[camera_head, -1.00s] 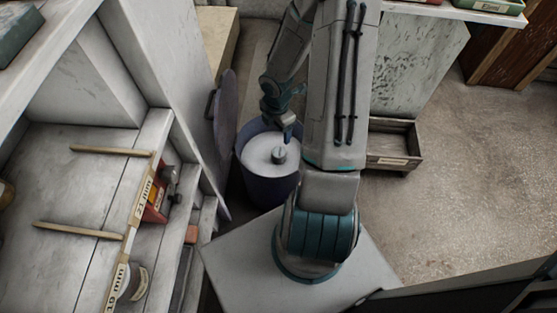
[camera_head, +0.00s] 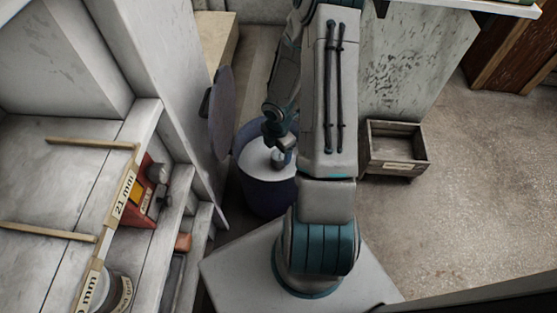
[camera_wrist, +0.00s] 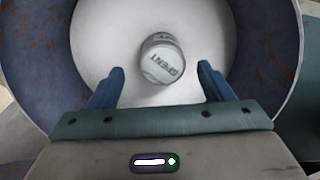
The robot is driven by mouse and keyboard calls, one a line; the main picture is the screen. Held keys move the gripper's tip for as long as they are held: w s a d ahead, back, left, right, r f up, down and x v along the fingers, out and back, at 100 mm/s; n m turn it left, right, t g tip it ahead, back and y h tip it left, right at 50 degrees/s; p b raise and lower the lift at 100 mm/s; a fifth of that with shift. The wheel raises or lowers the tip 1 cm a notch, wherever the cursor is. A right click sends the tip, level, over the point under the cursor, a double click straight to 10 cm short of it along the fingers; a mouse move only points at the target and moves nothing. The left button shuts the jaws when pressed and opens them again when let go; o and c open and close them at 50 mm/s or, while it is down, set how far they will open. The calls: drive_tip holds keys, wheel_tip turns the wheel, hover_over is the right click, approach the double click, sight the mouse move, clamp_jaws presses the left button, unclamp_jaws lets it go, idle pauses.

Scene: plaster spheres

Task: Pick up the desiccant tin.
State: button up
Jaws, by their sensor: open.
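A small round grey tin (camera_wrist: 161,58) with a pale lid label, on which letters like "PENT" can be read, sits on white material inside a blue drum (camera_wrist: 275,50). In the head view the tin (camera_head: 279,161) is partly hidden by my gripper (camera_head: 280,143), which is just above it. In the wrist view my gripper (camera_wrist: 160,70) is open, with one blue finger to the left and one to the right. The tin shows between and slightly beyond the fingertips, with a gap on each side. I cannot tell the exact height above it.
The drum's round lid (camera_head: 221,113) stands upright at its left, near a white shelf unit (camera_head: 150,60) holding a red object (camera_head: 142,193). A wooden crate (camera_head: 397,150) is on the floor at the right. Open floor (camera_head: 470,190) lies beyond.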

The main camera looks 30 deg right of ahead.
sight(279, 155)
wheel_tip(279, 155, down, 4)
drive_tip(key=shift+s+r+b, duration=0.1)
drive_tip(key=shift+b, duration=1.05)
drive_tip(key=shift+d, duration=0.1)
drive_tip(key=c, duration=1.1)
drive_tip(key=shift+r, duration=0.1)
